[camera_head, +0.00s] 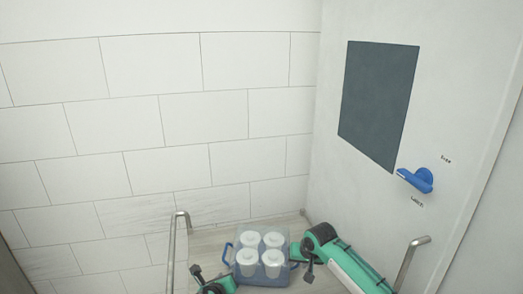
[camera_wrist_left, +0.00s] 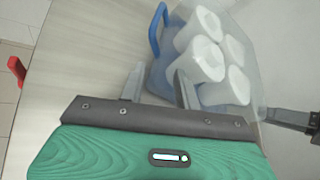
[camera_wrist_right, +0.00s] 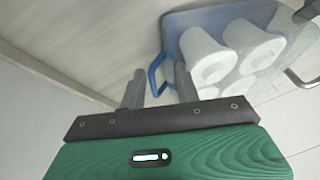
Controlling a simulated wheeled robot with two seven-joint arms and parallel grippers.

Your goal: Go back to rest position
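A translucent blue carrier (camera_head: 262,281) with two blue side handles stands on a pale surface, holding several white cup-like cylinders (camera_head: 248,257). It also shows in the left wrist view (camera_wrist_left: 160,84) and the right wrist view. My left gripper (camera_head: 203,277) is at the carrier's left side; in the left wrist view its fingers (camera_wrist_left: 161,80) are apart with nothing gripped, near the blue handle (camera_wrist_left: 156,28). My right gripper (camera_head: 307,262) is at the carrier's right side. In the right wrist view its fingers (camera_wrist_right: 160,82) are apart, and a blue handle (camera_wrist_right: 155,76) shows between them; contact cannot be told.
Metal rails stand at left (camera_head: 177,240) and right (camera_head: 410,262). A tiled wall (camera_head: 150,120) is behind. A door-like panel at right has a dark rectangle (camera_head: 378,105) and a blue latch knob (camera_head: 418,180). A red item (camera_wrist_left: 17,70) shows at the left edge.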

